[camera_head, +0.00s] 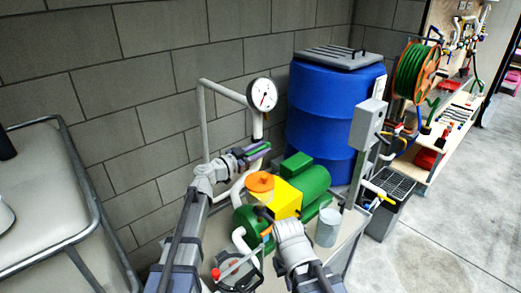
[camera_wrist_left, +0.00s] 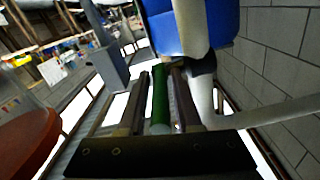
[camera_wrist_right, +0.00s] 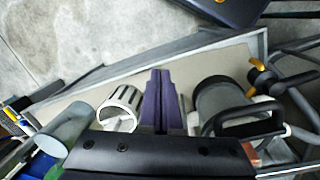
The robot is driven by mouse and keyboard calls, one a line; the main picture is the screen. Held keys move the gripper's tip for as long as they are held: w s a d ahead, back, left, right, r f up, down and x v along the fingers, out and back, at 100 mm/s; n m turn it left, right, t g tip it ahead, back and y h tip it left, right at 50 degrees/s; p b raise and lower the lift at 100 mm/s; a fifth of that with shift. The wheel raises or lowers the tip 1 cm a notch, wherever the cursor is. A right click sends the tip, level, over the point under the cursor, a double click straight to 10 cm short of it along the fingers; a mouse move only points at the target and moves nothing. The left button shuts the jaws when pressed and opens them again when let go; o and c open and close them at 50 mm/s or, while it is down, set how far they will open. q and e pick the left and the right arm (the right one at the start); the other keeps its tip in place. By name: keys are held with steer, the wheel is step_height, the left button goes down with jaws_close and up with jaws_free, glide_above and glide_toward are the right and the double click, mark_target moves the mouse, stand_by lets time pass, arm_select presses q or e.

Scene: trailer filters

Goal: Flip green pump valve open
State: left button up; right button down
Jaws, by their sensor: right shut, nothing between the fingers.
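A green handle shows between the fingers of my left gripper (camera_head: 256,152), beside the white pipe under the gauge. In the left wrist view the green handle (camera_wrist_left: 160,92) lies lengthwise between the two fingers. I cannot tell whether they press on it. The green pump (camera_head: 311,180) has a yellow middle block and an orange round cap (camera_head: 260,182). My right gripper (camera_head: 263,213) is low in front of the yellow block, shut and empty. Its purple fingers are together in the right wrist view (camera_wrist_right: 161,100).
A pressure gauge (camera_head: 262,94) tops the white pipe. A blue barrel (camera_head: 325,115) stands behind the pump. A metal cup (camera_head: 328,228) stands right of my right arm. A grey box (camera_head: 369,122) on a post rises at the right. A workbench with a hose reel stands farther right.

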arm_select(q)
jaws_close()
stand_by(1.3)
